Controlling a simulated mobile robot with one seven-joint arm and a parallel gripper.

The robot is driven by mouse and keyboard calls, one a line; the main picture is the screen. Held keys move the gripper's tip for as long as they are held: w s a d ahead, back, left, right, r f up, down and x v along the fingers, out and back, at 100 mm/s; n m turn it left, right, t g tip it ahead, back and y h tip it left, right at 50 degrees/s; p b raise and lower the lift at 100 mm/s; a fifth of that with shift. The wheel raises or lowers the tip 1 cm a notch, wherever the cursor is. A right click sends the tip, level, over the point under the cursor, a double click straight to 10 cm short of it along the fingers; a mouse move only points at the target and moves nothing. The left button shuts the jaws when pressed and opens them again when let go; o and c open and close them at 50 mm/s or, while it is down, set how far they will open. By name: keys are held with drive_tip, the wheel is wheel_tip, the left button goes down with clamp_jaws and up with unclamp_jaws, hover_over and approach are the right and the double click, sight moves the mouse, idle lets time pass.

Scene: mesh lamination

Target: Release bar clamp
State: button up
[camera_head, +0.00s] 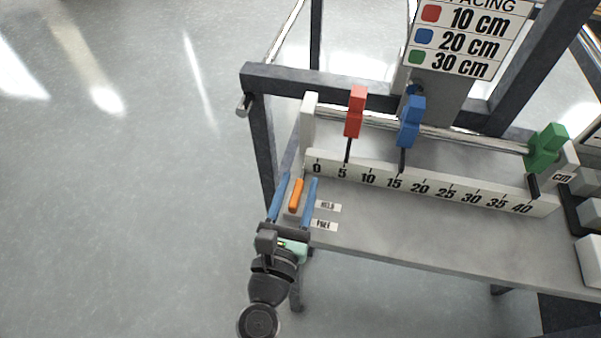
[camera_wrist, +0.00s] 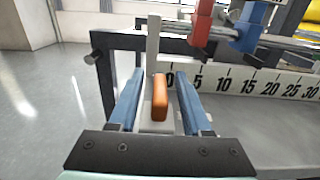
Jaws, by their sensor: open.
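An orange lever (camera_head: 296,194), likely the bar clamp's handle, stands at the left end of the bench. In the wrist view the orange lever (camera_wrist: 160,98) is upright on a pale base (camera_wrist: 158,127). My gripper (camera_head: 299,182) is open, with one blue finger on each side of the lever. Two small labels (camera_head: 327,207) lie right of the fingers; the upper seems to read HOLD and the lower is hard to read.
A ruler (camera_head: 430,185) marked in cm runs along the bench. Red (camera_head: 355,112), blue (camera_head: 410,122) and green (camera_head: 546,147) sliders sit on a rail behind it. A spacing sign (camera_head: 466,40) stands above. A dark frame (camera_head: 330,82) borders the bench. Floor left of it is clear.

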drive_tip(key=shift+x, duration=1.1)
clamp_jaws()
